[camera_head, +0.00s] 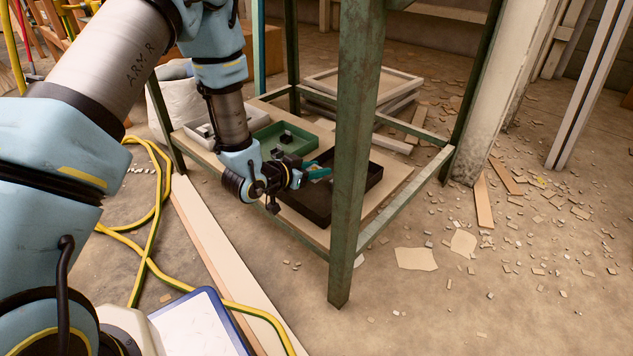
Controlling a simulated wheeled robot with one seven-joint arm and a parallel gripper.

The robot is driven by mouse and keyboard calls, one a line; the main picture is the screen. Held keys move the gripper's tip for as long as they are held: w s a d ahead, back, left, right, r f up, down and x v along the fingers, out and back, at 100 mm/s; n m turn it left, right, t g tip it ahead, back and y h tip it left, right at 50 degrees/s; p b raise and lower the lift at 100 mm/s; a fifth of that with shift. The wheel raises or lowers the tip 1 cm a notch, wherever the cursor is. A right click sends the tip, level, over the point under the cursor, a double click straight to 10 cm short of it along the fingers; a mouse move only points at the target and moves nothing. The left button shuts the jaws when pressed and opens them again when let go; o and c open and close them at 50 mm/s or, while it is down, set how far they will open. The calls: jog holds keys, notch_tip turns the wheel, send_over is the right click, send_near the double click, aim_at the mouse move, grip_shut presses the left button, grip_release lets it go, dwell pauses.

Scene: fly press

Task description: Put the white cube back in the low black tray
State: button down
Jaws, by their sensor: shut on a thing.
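My gripper (318,173) is low over the low black tray (313,208), on the lower shelf of a green metal frame. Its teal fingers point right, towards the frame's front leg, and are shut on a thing. I take this to be the white cube, but the fingers hide it and I cannot make out its faces. The black tray's left and front walls show; the leg and my gripper cover part of its inside. I cannot tell how high above its floor the fingers are.
A green tray (268,147) with a small dark-and-light object stands behind, and a grey tray (196,131) lies farther left. The thick green leg (355,150) stands close right of my gripper. A yellow hose (135,255) and a long board (225,265) lie in front.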

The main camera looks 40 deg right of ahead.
jog(key=shift+f+b, duration=0.35)
jog(key=shift+f, duration=0.9)
jog(key=shift+f, duration=0.15)
jog(key=c, duration=0.7)
grip_release()
jog(key=shift+c, duration=0.2)
jog(key=shift+a+r, duration=0.1)
jog(key=shift+r, duration=0.15)
jog(key=p+v, duration=0.4)
jog(key=v, duration=0.7)
jog(key=shift+s+a+r+p, duration=0.15)
jog(key=shift+a+p, duration=0.15)
jog(key=shift+a, duration=0.05)
